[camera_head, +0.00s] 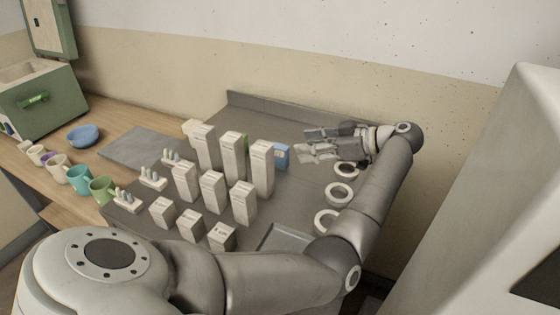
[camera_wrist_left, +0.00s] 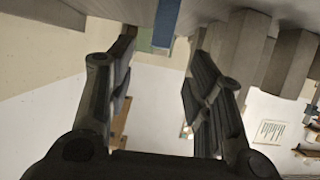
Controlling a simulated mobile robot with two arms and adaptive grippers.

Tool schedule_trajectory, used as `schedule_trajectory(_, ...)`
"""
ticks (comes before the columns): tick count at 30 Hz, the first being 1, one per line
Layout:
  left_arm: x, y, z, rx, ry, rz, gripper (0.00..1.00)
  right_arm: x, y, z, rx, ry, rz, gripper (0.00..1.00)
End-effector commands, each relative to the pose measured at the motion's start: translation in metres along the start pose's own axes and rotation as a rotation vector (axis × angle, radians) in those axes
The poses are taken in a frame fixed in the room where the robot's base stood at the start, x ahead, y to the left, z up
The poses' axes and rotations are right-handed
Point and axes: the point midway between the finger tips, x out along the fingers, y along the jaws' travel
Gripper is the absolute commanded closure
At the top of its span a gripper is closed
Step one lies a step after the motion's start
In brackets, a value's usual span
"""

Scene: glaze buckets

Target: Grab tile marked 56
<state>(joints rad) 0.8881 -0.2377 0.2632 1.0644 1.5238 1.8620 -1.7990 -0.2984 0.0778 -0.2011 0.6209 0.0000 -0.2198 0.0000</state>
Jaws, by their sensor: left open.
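My left gripper (camera_head: 303,143) is open and empty, with its fingers pointing left above the back of the grey worktop. It lies just right of the tall pale blocks. A blue piece (camera_head: 282,153) stands left of the fingertips, partly hidden behind a tall block (camera_head: 262,168). A green piece (camera_head: 246,143) shows only as a sliver between two tall blocks. In the left wrist view, both fingers (camera_wrist_left: 162,62) are spread apart, with the blue piece (camera_wrist_left: 167,22) beyond the gap at the top. No number is legible, so I cannot tell which piece is marked 56. My right gripper is not in view.
Several pale blocks of stepped heights crowd the worktop (camera_head: 285,125). White rings (camera_head: 340,193) lie at its right, near my forearm. Small racks (camera_head: 153,178) with upright pieces stand at the left. Mugs (camera_head: 78,178) and a blue bowl (camera_head: 83,136) are farther left.

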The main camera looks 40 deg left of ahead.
Motion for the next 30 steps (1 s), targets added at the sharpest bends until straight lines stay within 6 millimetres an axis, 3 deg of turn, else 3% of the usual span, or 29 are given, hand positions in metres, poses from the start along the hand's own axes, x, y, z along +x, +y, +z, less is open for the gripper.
schedule_trajectory(21,0.097,-0.001,-0.005,0.0,0.004,-0.002,0.53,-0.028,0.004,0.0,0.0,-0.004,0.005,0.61)
schedule_trajectory(30,0.103,-0.001,-0.003,0.0,0.001,0.0,0.53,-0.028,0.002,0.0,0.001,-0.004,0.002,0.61)
